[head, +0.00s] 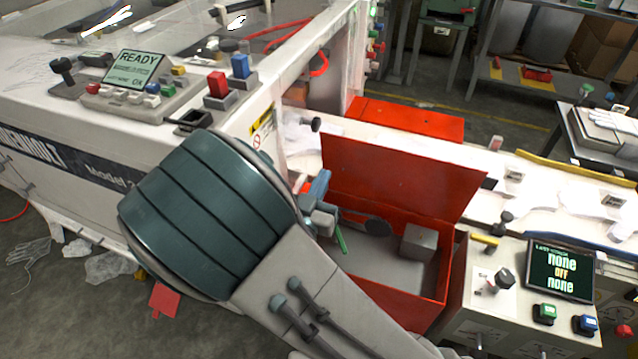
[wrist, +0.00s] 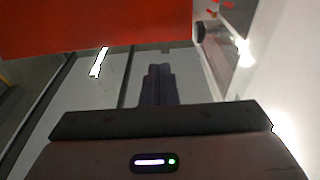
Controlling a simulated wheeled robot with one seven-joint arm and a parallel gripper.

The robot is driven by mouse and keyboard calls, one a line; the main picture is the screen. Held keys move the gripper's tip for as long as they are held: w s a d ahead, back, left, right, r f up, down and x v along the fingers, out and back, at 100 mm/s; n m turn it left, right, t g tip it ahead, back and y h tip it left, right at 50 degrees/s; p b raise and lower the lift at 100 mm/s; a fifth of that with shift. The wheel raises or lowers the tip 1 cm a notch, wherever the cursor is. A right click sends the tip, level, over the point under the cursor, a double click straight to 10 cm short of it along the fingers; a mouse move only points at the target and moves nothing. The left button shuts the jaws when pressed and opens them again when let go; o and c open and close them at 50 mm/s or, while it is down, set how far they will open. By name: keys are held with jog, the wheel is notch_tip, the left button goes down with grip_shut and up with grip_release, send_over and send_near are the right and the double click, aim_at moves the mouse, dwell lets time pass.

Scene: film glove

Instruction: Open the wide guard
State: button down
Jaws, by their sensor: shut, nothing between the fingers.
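A wide red guard panel (head: 395,180) stands raised and tilted at the back of a red-walled bay (head: 447,285), so the bay's inside shows from above. I take this panel to be the wide guard. In the wrist view a red surface (wrist: 95,25) fills the upper left, beyond the fingers. My gripper (wrist: 160,72) is shut and empty, its fingers together over a pale grey surface. In the head view my large arm joint and link cover the bay's left front, and my fingertips cannot be made out clearly. I cannot tell whether they touch the panel.
A grey block (head: 419,242) sits inside the bay. A second red cover (head: 408,119) lies flat behind. A console with a dark screen (head: 560,270) is at the right. The white machine (head: 60,125) with its READY display (head: 137,66) is at the left.

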aim_at(341, 137)
jog(key=p+x, duration=0.1)
jog(key=x, duration=0.9)
jog(key=shift+p, duration=0.35)
jog(key=shift+a, duration=0.1)
